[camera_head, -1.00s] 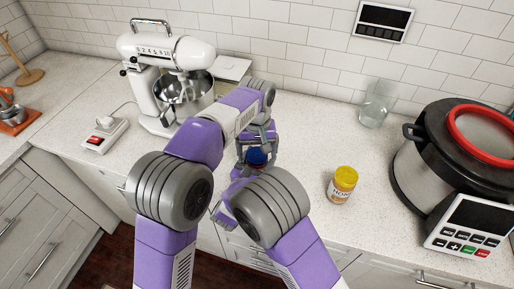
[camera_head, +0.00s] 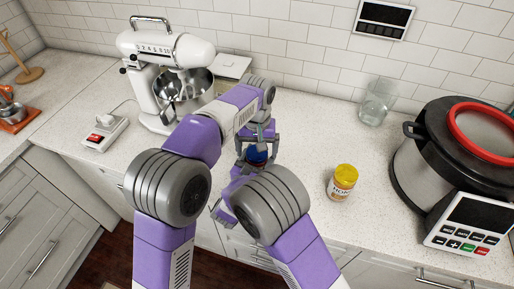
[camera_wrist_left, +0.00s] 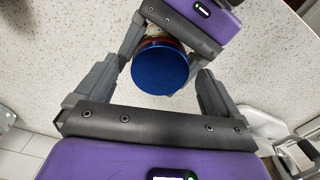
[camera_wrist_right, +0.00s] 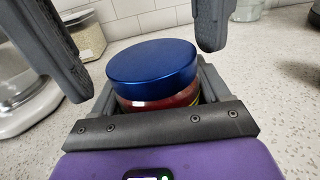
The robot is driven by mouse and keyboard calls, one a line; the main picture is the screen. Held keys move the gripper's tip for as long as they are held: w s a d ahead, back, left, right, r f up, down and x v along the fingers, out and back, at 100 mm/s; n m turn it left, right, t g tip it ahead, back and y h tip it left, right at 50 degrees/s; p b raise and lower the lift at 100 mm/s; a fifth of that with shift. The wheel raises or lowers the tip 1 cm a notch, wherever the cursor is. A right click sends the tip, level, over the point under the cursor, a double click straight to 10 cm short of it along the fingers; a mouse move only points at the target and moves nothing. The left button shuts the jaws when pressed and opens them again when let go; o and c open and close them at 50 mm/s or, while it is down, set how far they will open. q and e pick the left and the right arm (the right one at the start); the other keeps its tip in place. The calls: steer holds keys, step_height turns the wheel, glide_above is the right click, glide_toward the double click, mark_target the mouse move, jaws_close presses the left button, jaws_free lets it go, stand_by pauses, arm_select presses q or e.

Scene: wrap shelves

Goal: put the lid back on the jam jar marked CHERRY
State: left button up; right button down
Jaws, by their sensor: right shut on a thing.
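A glass jar of red jam (camera_wrist_right: 160,98) stands with a blue lid (camera_wrist_right: 153,68) seated on its top, looking level. The blue lid also shows in the head view (camera_head: 257,156) and from above in the left wrist view (camera_wrist_left: 160,70). My right gripper (camera_wrist_right: 155,95) is shut on the jar, low around its side; in the head view it is mostly hidden behind my right arm. My left gripper (camera_head: 260,133) is above the lid. In the left wrist view its fingers are spread apart with clear gaps to the lid. The jar's label cannot be read.
A honey jar with a yellow lid (camera_head: 342,182) stands to the right on the counter. A large pot (camera_head: 420,165), a keypad scale (camera_head: 468,225) and an empty glass (camera_head: 375,103) are further right. A white stand mixer (camera_head: 165,60) is behind my left arm. The counter between is clear.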

arm_select(q)
step_height(320, 180, up, 12)
stand_by(0.8)
arm_select(e)
jaws_free()
steer(key=v, duration=0.7)
steer(key=shift+s+a+p, duration=0.15)
steer(key=shift+s+p, duration=0.1)
steer(key=shift+p, duration=0.05)
arm_select(q)
steer(key=shift+r, duration=0.3)
